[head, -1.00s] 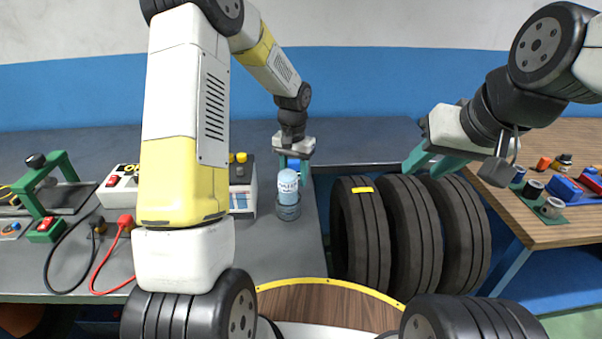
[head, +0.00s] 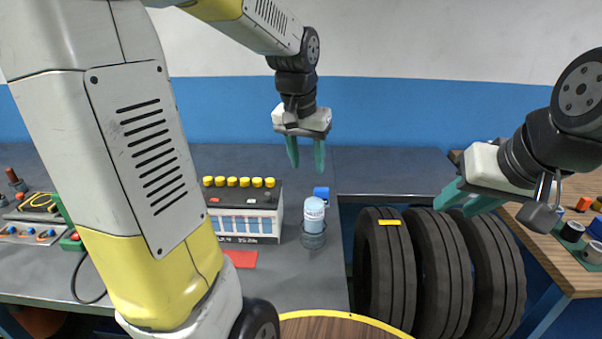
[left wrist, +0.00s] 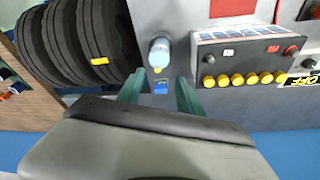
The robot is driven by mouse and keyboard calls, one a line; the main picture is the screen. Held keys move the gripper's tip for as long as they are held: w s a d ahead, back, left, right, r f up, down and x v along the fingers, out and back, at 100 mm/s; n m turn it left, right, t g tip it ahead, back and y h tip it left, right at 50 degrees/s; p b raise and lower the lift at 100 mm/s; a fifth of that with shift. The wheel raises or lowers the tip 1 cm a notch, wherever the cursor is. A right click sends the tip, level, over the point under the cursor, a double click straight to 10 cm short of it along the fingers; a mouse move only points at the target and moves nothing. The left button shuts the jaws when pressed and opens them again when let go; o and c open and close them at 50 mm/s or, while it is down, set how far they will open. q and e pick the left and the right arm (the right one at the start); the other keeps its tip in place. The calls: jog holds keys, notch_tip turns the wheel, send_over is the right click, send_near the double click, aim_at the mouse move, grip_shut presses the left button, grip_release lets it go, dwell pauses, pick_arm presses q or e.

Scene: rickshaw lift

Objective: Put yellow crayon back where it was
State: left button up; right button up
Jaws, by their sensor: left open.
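A small yellow bar, likely the yellow crayon (head: 389,222), lies across the top of the leftmost tire (head: 375,265). It also shows in the left wrist view (left wrist: 99,61). My left gripper (head: 306,158) is open and empty, raised above the grey workbench, left of the crayon. In the left wrist view its fingers (left wrist: 158,90) point toward a small blue object (left wrist: 161,87) on the bench, with a small yellow spot beside it. My right gripper (head: 463,205) hangs in front of the tires, right of the crayon, with its fingers apart and nothing visible between them.
A light-blue bottle in a dark holder (head: 313,218) stands near the bench's right edge, with the blue object (head: 321,193) behind it. A battery with yellow caps (head: 243,212) stands to its left. Several tires stand upright between the grey bench and a wooden table (head: 560,235) at right.

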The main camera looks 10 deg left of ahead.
pick_arm(q)
jog(key=s+r+n+t+h, duration=0.1)
jog(key=s+r+t, duration=0.2)
jog(key=s, duration=1.2)
jog(key=shift+a+r+h, duration=0.25)
jog(key=shift+r+h, duration=0.05)
jog(key=shift+r, duration=0.05)
jog(key=shift+s, duration=0.1)
